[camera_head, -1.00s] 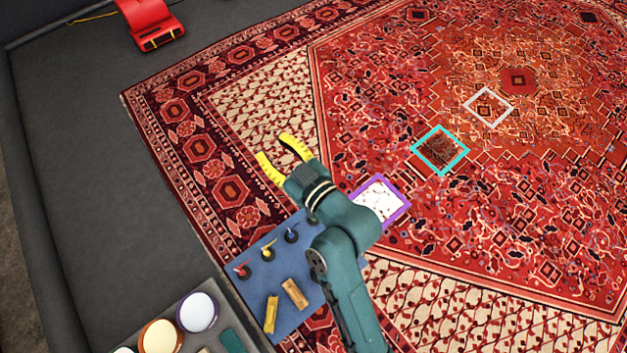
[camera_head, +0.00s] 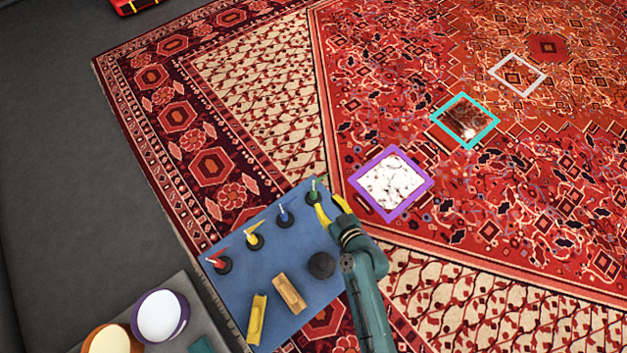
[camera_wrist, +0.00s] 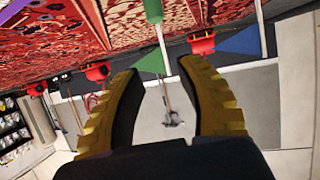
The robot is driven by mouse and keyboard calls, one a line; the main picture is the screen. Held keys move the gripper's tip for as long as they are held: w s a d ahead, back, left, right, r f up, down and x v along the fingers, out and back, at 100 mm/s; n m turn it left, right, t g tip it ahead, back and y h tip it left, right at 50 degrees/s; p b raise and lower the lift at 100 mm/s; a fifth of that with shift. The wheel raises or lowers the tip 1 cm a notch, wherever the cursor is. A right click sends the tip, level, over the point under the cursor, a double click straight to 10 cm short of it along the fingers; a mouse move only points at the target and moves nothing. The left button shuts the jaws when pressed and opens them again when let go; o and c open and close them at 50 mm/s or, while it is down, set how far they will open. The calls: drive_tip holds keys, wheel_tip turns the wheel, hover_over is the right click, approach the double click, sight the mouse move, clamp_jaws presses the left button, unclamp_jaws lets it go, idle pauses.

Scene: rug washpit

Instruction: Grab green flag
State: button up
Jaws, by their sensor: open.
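The green flag (camera_head: 314,186) stands upright in a dark round base near the upper right corner of the blue board (camera_head: 235,300). In the wrist view, the green flag (camera_wrist: 150,63) shows on its thin pale pole, between the fingertips as seen from there. A green part of it shows at the top of the picture. My gripper (camera_head: 331,208) is open and empty, with yellow fingers just right of and below the green flag in the head view. It also shows in the wrist view (camera_wrist: 158,70). I cannot tell whether a finger touches the pole.
A blue flag (camera_head: 284,214), a yellow flag (camera_head: 253,240) and a red flag (camera_head: 221,262) stand in a row leftward. A black round piece (camera_head: 321,265), a wooden block (camera_head: 289,293) and a yellow block (camera_head: 256,320) lie on the board. A purple-framed white square (camera_head: 390,183) is close right.

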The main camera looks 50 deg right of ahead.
sight(314, 189)
drive_tip(key=b+x, duration=0.1)
drive_tip(key=x, duration=0.2)
drive_tip(key=b+x, duration=0.1)
drive_tip(key=x, duration=0.2)
drive_tip(key=f+b+x, duration=0.1)
drive_tip(key=x, duration=0.2)
drive_tip(key=shift+a+f+b, duration=0.15)
drive_tip(key=shift+a+b, duration=0.05)
drive_tip(key=shift+b, duration=0.2)
drive_tip(key=shift+w+d, duration=0.15)
drive_tip(key=shift+w, duration=0.15)
drive_tip(key=shift+s, duration=0.15)
drive_tip(key=shift+c, duration=0.9)
clamp_jaws()
